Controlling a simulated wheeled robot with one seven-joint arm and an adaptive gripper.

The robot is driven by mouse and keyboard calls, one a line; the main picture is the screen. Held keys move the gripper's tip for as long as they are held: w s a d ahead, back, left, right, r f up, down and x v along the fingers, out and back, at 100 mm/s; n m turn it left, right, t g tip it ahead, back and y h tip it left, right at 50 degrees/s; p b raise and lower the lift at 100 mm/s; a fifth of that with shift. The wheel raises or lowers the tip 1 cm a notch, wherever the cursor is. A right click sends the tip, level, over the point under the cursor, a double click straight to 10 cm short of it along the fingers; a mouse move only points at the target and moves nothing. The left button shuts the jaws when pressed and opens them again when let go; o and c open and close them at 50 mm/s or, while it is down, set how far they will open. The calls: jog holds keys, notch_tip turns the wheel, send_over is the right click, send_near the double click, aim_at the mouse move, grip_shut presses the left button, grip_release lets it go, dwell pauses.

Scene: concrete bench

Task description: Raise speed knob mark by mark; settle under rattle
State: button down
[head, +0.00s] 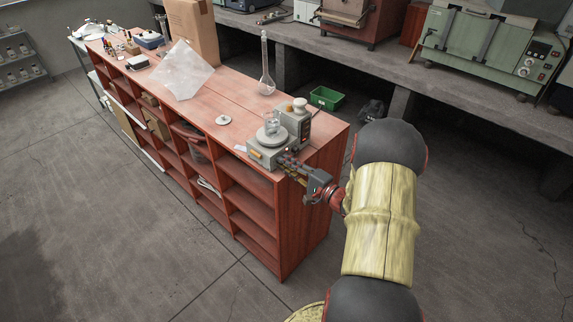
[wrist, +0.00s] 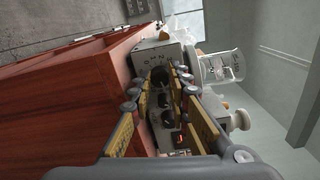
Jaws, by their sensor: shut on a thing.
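A grey stirrer (head: 257,158) stands at the near right end of the red bench, with a glass beaker (head: 271,126) upright on its round plate. In the wrist view the stirrer's front panel (wrist: 152,57) is turned sideways, with white marks beside a dark knob (wrist: 161,77). A second dark knob (wrist: 168,118) is lower on the panel. My gripper (head: 284,160) is at the front panel. In the wrist view its fingers (wrist: 158,92) are shut on the dark knob beside the marks. The fingers partly hide it. The beaker (wrist: 216,68) shows dark marks on its glass.
A grey device with a white top (head: 299,116) stands behind the stirrer. A green bin (head: 326,98) is on the floor behind.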

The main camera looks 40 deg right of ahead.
jog(key=c, duration=2)
grip_release()
jog(key=shift+o, duration=0.2)
jog(key=s+d, duration=0.1)
jog(key=s, duration=1.1)
